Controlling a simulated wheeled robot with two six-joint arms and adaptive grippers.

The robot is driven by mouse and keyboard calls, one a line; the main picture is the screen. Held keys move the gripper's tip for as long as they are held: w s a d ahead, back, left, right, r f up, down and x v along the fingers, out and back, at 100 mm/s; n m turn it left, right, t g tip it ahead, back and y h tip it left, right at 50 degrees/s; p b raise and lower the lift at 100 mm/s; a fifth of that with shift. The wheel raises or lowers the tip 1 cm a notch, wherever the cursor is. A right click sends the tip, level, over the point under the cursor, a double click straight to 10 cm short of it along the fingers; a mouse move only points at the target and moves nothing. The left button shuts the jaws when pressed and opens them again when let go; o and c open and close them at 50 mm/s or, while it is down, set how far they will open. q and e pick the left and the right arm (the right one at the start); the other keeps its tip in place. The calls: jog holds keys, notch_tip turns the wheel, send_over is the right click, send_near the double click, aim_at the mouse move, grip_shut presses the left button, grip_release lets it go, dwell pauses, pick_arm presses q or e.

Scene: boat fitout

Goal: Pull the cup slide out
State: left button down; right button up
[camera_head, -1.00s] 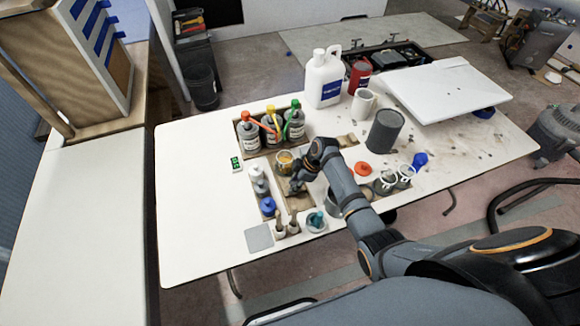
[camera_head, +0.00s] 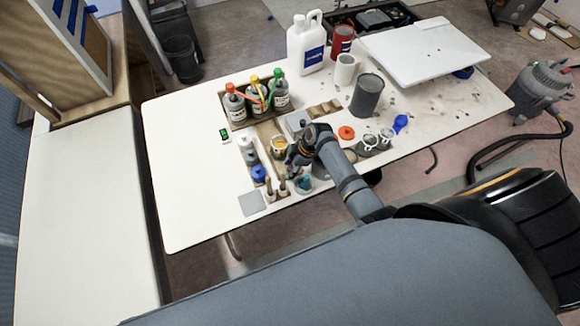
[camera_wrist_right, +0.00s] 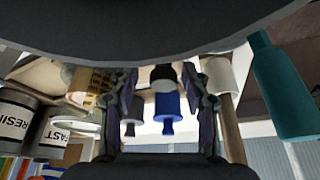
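A small cup with yellow contents (camera_head: 279,147) stands in a wooden holder (camera_head: 268,129) on the white table. A bare wooden strip shows behind the cup. My right gripper (camera_head: 297,161) is low beside the cup, on its right and near side. It hides the near part of the slide, and contact cannot be made out. In the right wrist view its two fingers (camera_wrist_right: 164,112) stand apart, with a blue bottle (camera_wrist_right: 168,104) visible between them in the background. My left gripper is not in view.
Three labelled bottles (camera_head: 257,98) stand behind the cup. Brushes (camera_head: 276,187) and a teal-filled cup (camera_head: 304,184) are in front. A grey can (camera_head: 367,95) stands right. The table's left side is clear.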

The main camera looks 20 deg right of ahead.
jog(key=v, duration=1.2)
